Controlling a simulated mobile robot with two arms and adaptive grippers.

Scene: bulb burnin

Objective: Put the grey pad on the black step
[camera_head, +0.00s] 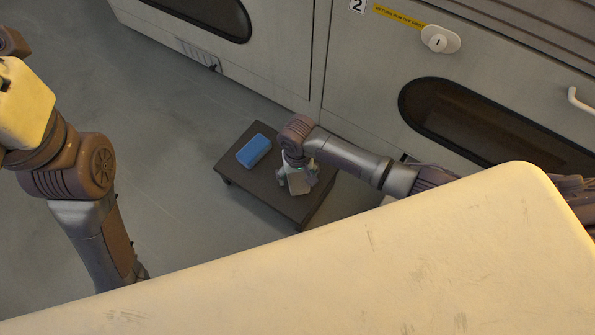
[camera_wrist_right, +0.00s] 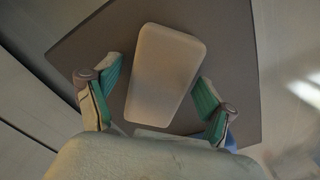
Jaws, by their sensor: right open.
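The black step (camera_head: 262,197) is a low dark platform on the floor in front of the cabinets. The grey pad (camera_head: 299,184) is a small rounded block at the right part of the step's top, just below my right gripper (camera_head: 298,180). In the right wrist view the pad (camera_wrist_right: 166,75) lies over the step's surface (camera_wrist_right: 222,55), between the two green-lined fingers of my right gripper (camera_wrist_right: 160,103). The fingers are open, with a gap on each side of the pad. My left arm shows at the left of the head view, but its fingers are out of frame.
A blue block (camera_head: 253,151) lies on the left part of the step's top. Grey cabinets (camera_head: 350,75) with dark windows and a white knob (camera_head: 440,40) stand behind the step. Open floor (camera_head: 185,150) lies left of it.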

